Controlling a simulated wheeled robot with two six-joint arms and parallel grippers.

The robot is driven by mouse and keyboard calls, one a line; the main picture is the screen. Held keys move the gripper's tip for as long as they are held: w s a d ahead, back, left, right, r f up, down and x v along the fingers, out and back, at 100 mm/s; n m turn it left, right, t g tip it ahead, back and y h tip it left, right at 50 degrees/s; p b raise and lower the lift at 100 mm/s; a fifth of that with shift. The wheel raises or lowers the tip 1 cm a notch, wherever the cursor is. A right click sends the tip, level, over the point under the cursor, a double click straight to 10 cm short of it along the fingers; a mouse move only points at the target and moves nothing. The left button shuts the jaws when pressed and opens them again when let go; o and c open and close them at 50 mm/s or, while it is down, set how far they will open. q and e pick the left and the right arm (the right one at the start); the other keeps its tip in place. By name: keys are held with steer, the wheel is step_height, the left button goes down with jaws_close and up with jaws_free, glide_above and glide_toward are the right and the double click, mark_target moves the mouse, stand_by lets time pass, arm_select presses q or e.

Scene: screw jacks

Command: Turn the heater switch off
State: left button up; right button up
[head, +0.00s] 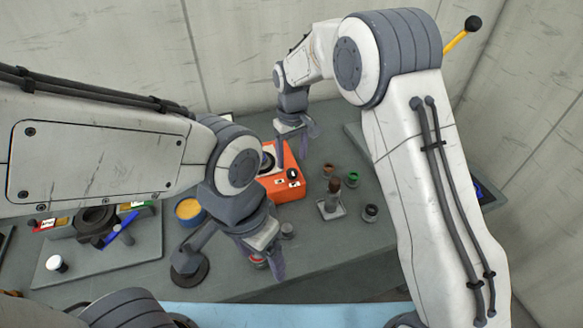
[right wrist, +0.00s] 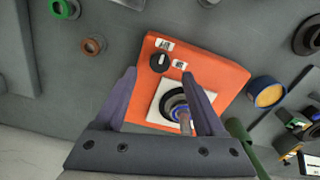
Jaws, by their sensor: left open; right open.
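The heater (head: 289,187) is an orange box on the grey bench, also seen in the right wrist view (right wrist: 220,70). Its switch (right wrist: 159,62) is a round black knob with a pale mark, near two small white labels too small to read surely; the switch (head: 293,174) is tiny in the head view. My right gripper (right wrist: 158,76) is open over the heater, its fingertips on either side of the knob's line in the wrist view, apparently above it; contact cannot be told. In the head view the right gripper (head: 303,150) hangs by the heater's back right. My left gripper (head: 272,265) is open and empty in front of the heater.
A white plate with a black ring (right wrist: 174,102) sits on the heater. A yellow-topped pot (head: 189,210) stands left of it. A small tray with a brown item (head: 331,205) and small cups (head: 370,212) stand to the right. A grey board (head: 95,262) lies at the left.

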mark_target(291, 173)
step_height(291, 173, up, 6)
steer(key=shift+f+b, duration=0.25)
steer(key=shift+b, duration=0.1)
steer(key=s+r, duration=0.2)
steer(key=s, duration=0.5)
steer(key=s+r, duration=0.3)
steer(key=s, duration=0.5)
steer(key=s+d+f, duration=0.1)
steer(key=s+d, duration=0.1)
steer(key=s, duration=0.6)
steer(key=s+d+f+n+y, duration=0.1)
steer(key=s+d, duration=0.1)
steer(key=s, duration=0.7)
steer(key=shift+d+f, duration=0.2)
steer(key=shift+d, duration=0.05)
steer(key=shift+s, duration=0.1)
